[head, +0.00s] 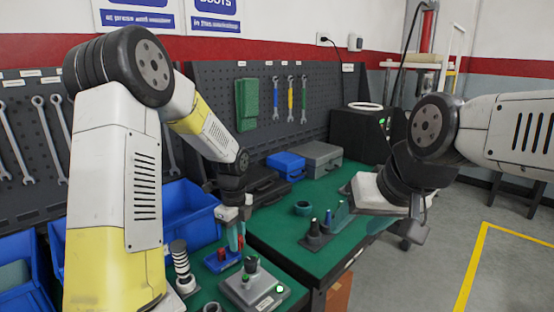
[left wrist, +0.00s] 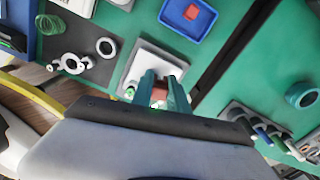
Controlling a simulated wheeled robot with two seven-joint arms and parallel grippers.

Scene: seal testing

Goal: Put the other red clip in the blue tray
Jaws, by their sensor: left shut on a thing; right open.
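My left gripper (head: 235,246) points down over the front bench, its teal fingers shut on a red clip. In the left wrist view the clip (left wrist: 158,94) shows between the fingertips (left wrist: 163,100), above the grey test device. The small blue tray (head: 212,268) lies on the green mat just left of the gripper; a red clip (head: 222,254) lies in it. In the left wrist view the tray (left wrist: 165,18) is at the top, apart from the gripper, with a red piece inside. My right gripper (head: 416,234) is open, off to the right by the other bench; its fingertips are hardly visible.
The grey test device (head: 262,292) stands under and in front of my left gripper. A spring-like post (head: 181,262) is left of the tray. Large blue bins (head: 190,212) stand behind. A rack with several markers (head: 315,238) and a teal ring (head: 302,208) are on the right bench.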

